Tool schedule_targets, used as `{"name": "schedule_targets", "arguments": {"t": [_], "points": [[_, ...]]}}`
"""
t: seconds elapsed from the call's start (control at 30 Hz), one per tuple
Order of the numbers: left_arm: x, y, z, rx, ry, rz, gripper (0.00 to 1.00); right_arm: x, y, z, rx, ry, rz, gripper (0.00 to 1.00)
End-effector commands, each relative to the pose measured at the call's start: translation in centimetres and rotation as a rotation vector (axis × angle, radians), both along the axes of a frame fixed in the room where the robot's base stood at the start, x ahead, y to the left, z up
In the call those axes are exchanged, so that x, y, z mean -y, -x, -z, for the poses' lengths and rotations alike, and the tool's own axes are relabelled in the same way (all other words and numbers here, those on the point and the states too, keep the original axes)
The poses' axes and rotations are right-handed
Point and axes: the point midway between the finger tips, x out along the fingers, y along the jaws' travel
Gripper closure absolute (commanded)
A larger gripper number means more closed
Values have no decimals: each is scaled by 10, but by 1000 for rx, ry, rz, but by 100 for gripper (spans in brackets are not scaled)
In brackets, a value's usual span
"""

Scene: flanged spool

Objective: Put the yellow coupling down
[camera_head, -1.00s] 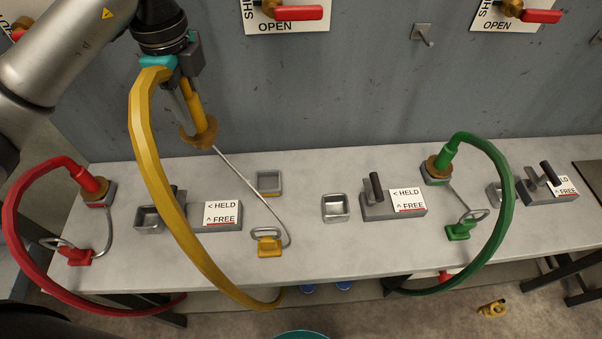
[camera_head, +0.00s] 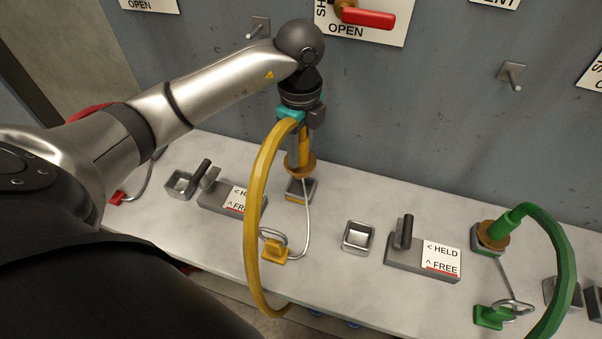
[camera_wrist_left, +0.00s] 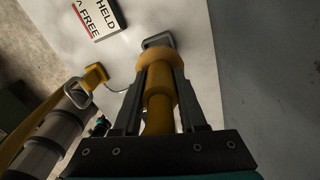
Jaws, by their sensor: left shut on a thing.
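The yellow coupling (camera_head: 301,166) is a yellow stem with a brown-orange flange at its lower end and a thick yellow hose attached. My left gripper (camera_head: 302,140) is shut on its stem and holds it upright. The flange is just above a square grey socket with a yellow front edge (camera_head: 298,196); I cannot tell whether they touch. In the left wrist view the coupling (camera_wrist_left: 158,88) sits between the gripper fingers (camera_wrist_left: 158,100), with the grey socket (camera_wrist_left: 158,40) beyond it. My right gripper is not in view.
A yellow clip on a wire (camera_head: 274,251) lies in front of the socket. A lever block labelled HELD and FREE (camera_head: 220,197) stands to the left, another (camera_head: 420,258) to the right. An empty metal tray (camera_head: 359,236) lies between. A green coupling (camera_head: 494,234) with its hose is at right.

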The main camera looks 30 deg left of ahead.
Motion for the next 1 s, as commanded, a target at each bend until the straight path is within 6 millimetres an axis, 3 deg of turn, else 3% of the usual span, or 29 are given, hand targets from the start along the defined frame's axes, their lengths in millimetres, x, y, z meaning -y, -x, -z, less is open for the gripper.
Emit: {"name": "schedule_targets", "arguments": {"t": [0.1, 0.33, 0.6, 0.97, 1.0], "points": [[0, 0, 19, 2, 1, 0, 100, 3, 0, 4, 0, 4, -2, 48], [0, -1, 34, 2, 0, -1, 100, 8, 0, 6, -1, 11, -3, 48], [0, 0, 69, 2, 1, 0, 100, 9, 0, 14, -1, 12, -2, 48], [0, -1, 72, 3, 0, 0, 100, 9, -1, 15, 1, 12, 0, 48], [0, 0, 74, 1, -1, 0, 58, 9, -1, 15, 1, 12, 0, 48]]}}
